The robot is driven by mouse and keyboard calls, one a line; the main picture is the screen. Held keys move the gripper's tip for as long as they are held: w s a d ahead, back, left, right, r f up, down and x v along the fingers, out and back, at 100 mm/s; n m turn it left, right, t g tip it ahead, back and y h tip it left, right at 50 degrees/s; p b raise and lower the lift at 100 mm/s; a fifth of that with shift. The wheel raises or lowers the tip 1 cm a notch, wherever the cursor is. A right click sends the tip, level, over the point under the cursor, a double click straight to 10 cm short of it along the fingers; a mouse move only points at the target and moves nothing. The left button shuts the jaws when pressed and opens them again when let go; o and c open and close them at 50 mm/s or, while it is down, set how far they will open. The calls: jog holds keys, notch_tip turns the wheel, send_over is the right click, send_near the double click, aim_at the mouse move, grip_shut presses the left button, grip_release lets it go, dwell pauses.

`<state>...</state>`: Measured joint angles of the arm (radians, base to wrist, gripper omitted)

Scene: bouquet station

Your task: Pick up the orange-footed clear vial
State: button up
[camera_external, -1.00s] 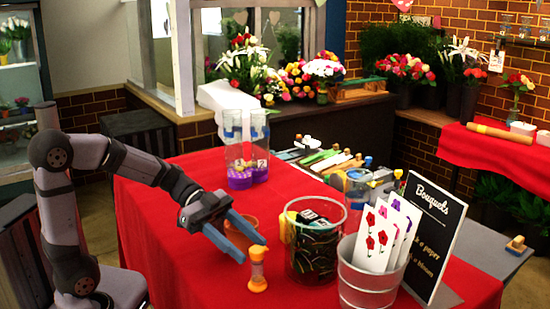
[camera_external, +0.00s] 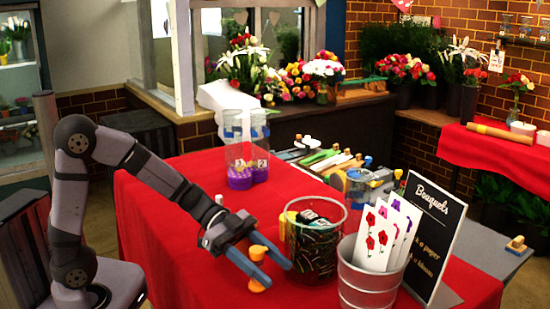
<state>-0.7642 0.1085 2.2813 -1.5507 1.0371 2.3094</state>
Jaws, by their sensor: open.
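The orange-footed clear vial (camera_external: 257,254) stands upright on the red-covered table, with an orange cap and an orange foot. My gripper (camera_external: 279,275) is open, its two blue fingers pointing down to the right. In this view the vial appears between the fingers, its cap showing above and its foot below the near finger. The near finger hides most of its clear middle. I cannot tell whether a finger touches it.
A clear jar (camera_external: 313,262) of dark items stands just right of my fingertips. A metal bucket (camera_external: 367,288) with flower cards and a black sign (camera_external: 432,235) are further right. Clear cylinders with purple bottoms (camera_external: 240,182) stand at the back. The front left table is clear.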

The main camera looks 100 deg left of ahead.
jog(key=shift+c, duration=0.6)
grip_shut()
jog(key=shift+r, duration=0.2)
notch_tip(320, 180, up, 10)
jog(key=b, duration=0.1)
